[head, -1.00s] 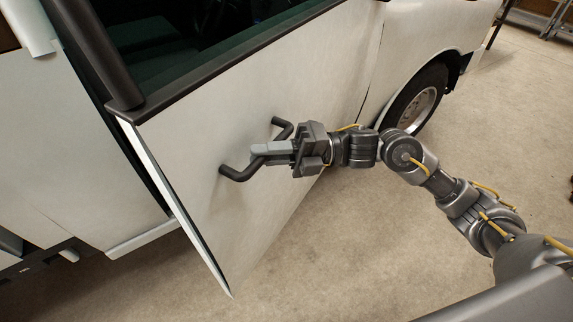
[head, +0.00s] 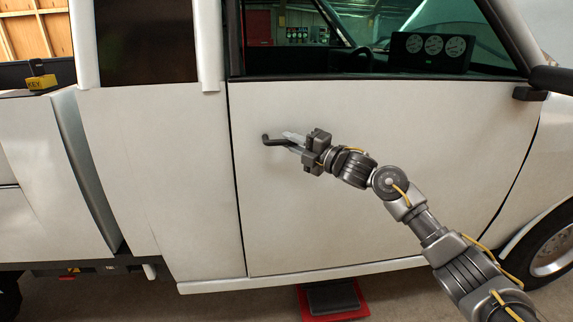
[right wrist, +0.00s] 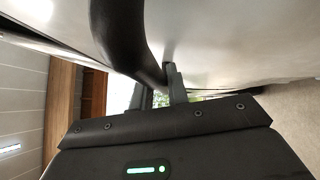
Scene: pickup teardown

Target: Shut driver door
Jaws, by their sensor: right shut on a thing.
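The white driver door (head: 400,190) fills the middle of the head view and sits flush in the truck's side, with only thin dark seams around it. Its dark bar handle (head: 270,141) is near the door's rear edge. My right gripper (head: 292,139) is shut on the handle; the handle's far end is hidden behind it. In the right wrist view the handle (right wrist: 122,40) curves down to the gripper fingers (right wrist: 158,88). My left gripper is not in view.
A red and black step-like thing (head: 332,299) lies on the floor below the door. A yellow KEY tag (head: 42,82) is at the bed on the left. A front wheel (head: 552,250) is at right. The side mirror (head: 551,80) juts out at the upper right.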

